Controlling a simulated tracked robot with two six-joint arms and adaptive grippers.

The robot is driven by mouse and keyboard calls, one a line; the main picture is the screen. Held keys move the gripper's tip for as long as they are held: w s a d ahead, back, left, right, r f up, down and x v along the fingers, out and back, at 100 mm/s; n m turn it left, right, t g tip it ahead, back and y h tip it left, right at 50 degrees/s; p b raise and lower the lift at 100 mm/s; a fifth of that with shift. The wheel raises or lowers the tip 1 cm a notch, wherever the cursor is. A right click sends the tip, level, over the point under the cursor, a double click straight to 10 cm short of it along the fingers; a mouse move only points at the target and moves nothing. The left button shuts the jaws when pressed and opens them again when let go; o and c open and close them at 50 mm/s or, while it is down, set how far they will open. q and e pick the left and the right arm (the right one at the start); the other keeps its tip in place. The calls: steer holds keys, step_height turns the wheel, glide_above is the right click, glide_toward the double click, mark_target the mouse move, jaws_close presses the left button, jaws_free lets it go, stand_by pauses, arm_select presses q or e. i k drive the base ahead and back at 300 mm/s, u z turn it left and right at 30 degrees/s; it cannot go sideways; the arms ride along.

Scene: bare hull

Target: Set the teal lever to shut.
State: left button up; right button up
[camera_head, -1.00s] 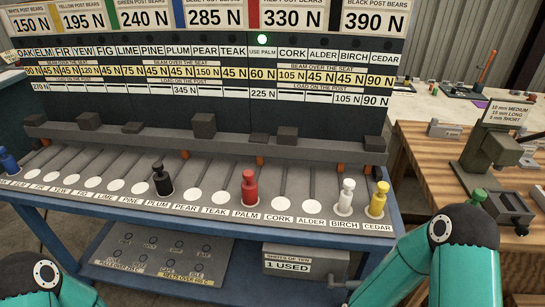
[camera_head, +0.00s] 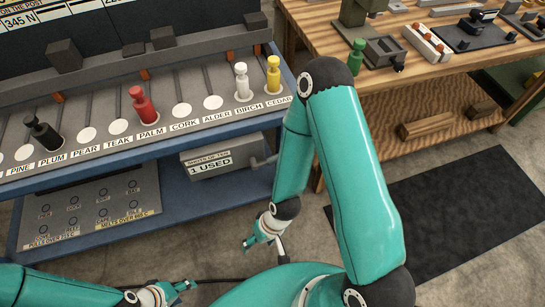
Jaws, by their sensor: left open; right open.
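I cannot make out a teal lever in the head view; the only clear teal surfaces are my own arms. My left gripper (camera_head: 188,290) is low at the left of centre, over the floor, small and partly cut off by the bottom edge. It is open and empty. My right gripper (camera_head: 265,247) hangs below its folded arm, in front of the blue bench's lower shelf. It is open and holds nothing. Both grippers are apart from the benches.
The blue bench (camera_head: 235,122) carries a black post (camera_head: 43,134), red post (camera_head: 143,106), white post (camera_head: 242,82) and yellow post (camera_head: 273,75). A grey box (camera_head: 208,163) with a side crank hangs below. A wooden workbench (camera_head: 310,40) holds a green post (camera_head: 357,57). A dark mat (camera_head: 460,215) lies on open floor.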

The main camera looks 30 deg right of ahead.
mark_target(271, 159)
steer(key=u, duration=0.1)
steer(key=i, duration=0.25)
steer(key=u, duration=3.3)
steer(key=k, duration=1.55)
steer(key=z, duration=0.75)
steer(key=k, duration=0.8)
steer(key=z, duration=0.55)
